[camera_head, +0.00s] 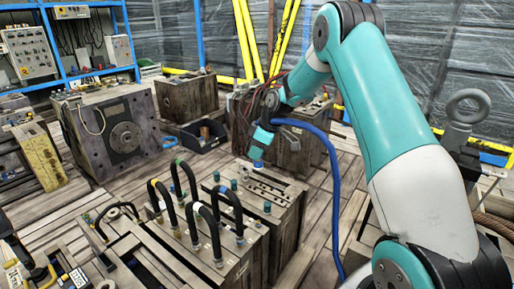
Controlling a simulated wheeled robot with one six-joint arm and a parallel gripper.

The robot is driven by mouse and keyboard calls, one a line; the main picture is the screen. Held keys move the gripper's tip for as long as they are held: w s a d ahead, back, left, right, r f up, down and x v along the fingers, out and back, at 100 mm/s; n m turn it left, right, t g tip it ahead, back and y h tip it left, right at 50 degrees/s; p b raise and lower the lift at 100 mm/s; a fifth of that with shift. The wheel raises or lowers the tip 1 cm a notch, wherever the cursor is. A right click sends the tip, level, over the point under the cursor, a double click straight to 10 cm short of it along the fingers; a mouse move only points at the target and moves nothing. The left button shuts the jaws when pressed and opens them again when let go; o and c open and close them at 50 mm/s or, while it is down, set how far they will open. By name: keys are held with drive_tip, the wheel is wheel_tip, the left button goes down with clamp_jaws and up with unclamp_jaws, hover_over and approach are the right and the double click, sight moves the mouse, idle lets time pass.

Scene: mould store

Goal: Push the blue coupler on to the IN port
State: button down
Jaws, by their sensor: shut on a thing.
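My gripper (259,143) is above the wooden-looking mould block in the middle, with its teal fingers pointing down. It is shut on the end of a blue hose (333,185). The hose arches right from the gripper and hangs down beside the mould block (285,225). Small upright ports stand on the block's top, including one at the front right (267,207) and one at the back left (217,176). Port labels are too small to read, so I cannot tell which is IN. The gripper appears apart from the ports.
Several black looped hoses with coloured bands (213,232) stand up left of the ports. A black bin (203,138) and more mould blocks (112,130) lie behind. A lifting eye (467,107) stands at right. Plank floor shows right of the block.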

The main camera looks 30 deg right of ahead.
wheel_tip(320, 180, down, 25)
drive_tip(key=b, duration=1.5)
drive_tip(key=shift+r, duration=0.15)
drive_tip(key=shift+f+b, duration=0.95)
drive_tip(key=shift+f, duration=0.5)
idle(2.9)
drive_tip(key=c, duration=0.8)
unclamp_jaws()
drive_tip(key=shift+r, duration=0.1)
